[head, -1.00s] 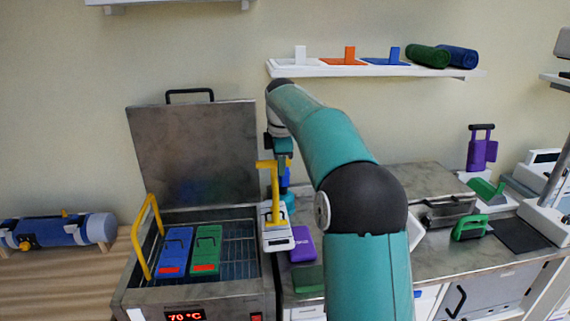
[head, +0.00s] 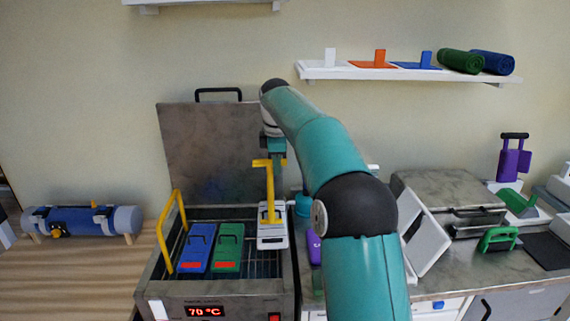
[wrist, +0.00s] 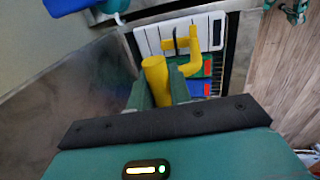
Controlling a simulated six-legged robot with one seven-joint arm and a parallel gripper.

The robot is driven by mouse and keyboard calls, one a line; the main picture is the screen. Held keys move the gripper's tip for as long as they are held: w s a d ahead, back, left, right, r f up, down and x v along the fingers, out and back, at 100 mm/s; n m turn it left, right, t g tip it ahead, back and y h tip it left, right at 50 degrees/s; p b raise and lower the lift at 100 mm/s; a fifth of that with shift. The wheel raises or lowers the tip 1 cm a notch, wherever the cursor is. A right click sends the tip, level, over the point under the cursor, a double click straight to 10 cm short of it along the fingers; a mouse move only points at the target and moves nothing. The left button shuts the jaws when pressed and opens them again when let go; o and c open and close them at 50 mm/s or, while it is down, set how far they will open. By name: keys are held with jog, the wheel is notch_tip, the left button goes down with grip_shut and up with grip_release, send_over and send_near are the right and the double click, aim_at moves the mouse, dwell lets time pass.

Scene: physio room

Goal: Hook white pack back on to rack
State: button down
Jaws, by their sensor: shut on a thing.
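My gripper (head: 277,158) is shut on the upright yellow hook tool (head: 269,195). In the wrist view the tool (wrist: 154,72) sits between my fingers (wrist: 163,92). The white pack (head: 272,239) is at the tool's lower end, over the right part of the open steel bath, beside the green pack. It also shows in the wrist view (wrist: 146,40), with the tool's bent end at its dark handle. I cannot tell whether the pack hangs clear or touches the wire rack (head: 250,262).
The bath's lid (head: 212,150) stands open behind. A yellow arched handle (head: 172,235) rises at the bath's left; the display (head: 204,311) reads 70 °C. A purple pack (head: 314,246) lies right of the bath, partly hidden by my arm.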

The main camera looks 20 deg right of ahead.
aim_at(262, 161)
jog(key=shift+w+a, duration=0.35)
jog(key=shift+a, duration=0.3)
jog(key=shift+w+a, duration=0.3)
jog(key=shift+a, duration=0.3)
jog(key=shift+w+a, duration=0.35)
jog(key=shift+a, duration=0.3)
jog(key=shift+f, duration=5.9)
jog(key=shift+s+a, duration=0.1)
jog(key=shift+s, duration=0.05)
